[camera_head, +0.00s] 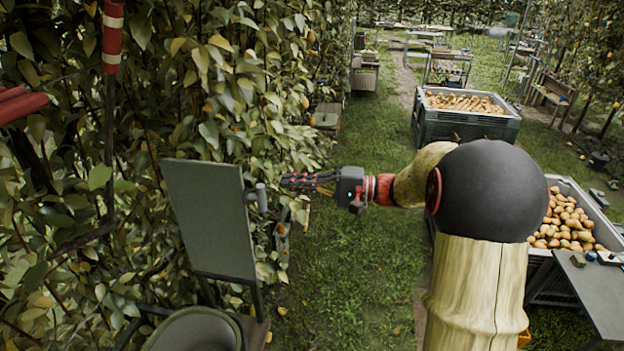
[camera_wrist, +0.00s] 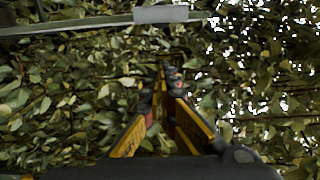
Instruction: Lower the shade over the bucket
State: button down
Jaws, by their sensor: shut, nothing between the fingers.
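The shade (camera_head: 208,218) is a flat grey-green panel standing raised, nearly upright, behind the bucket (camera_head: 192,332) at the lower left. Only the bucket's upper part shows. A grey handle (camera_head: 258,197) sticks out from the shade's right edge. My gripper (camera_head: 286,181) is shut and empty, pointing left, just right of the handle with a small gap in the picture. In the wrist view, the shut fingers (camera_wrist: 163,78) point at leaves. The shade's edge (camera_wrist: 75,28) crosses the top there, with the pale handle (camera_wrist: 161,14) beyond the fingertips.
A dense leafy hedge (camera_head: 215,75) rises behind and left of the shade. Red padded bars (camera_head: 22,104) show at the upper left. Crates of pears (camera_head: 468,122) stand at the right and back. A grass strip (camera_head: 350,270) lies open below my arm.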

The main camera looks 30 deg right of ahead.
jog(key=a, duration=0.1)
jog(key=s+a+p, duration=0.1)
jog(key=s+a, duration=0.1)
jog(key=shift+a, duration=0.4)
jog(key=shift+s, duration=0.1)
